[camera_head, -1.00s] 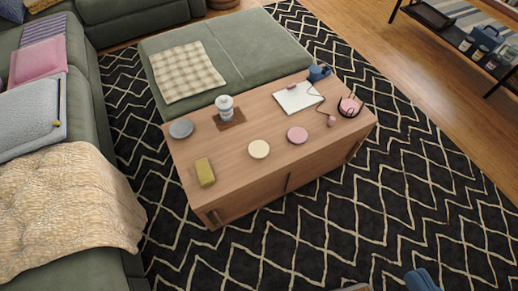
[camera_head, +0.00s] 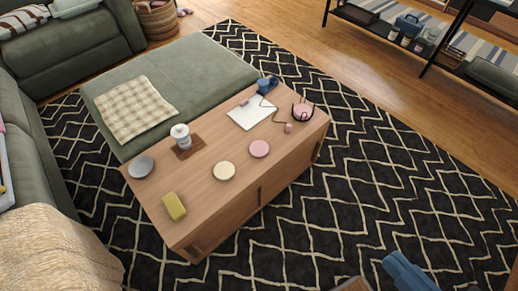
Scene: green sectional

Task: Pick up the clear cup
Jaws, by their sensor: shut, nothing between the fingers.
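A small whitish, cup-like thing (camera_head: 181,136) stands upright on a brown square mat (camera_head: 190,150) on the wooden coffee table (camera_head: 225,200). It is the nearest match to the clear cup, but it is too small to tell whether it is see-through. It stands near the table's edge by the green ottoman. No other clear cup can be made out. My gripper is not in view; a blue part at the bottom right (camera_head: 408,272) seems to be my arm, with no fingers showing.
The table also holds a grey disc (camera_head: 141,166), a yellow block (camera_head: 174,207), cream (camera_head: 223,171) and pink (camera_head: 259,149) discs, a white sheet (camera_head: 252,113) and a blue mug (camera_head: 267,86). The green ottoman (camera_head: 190,70) adjoins its far side. Patterned rug (camera_head: 400,180) lies open at right.

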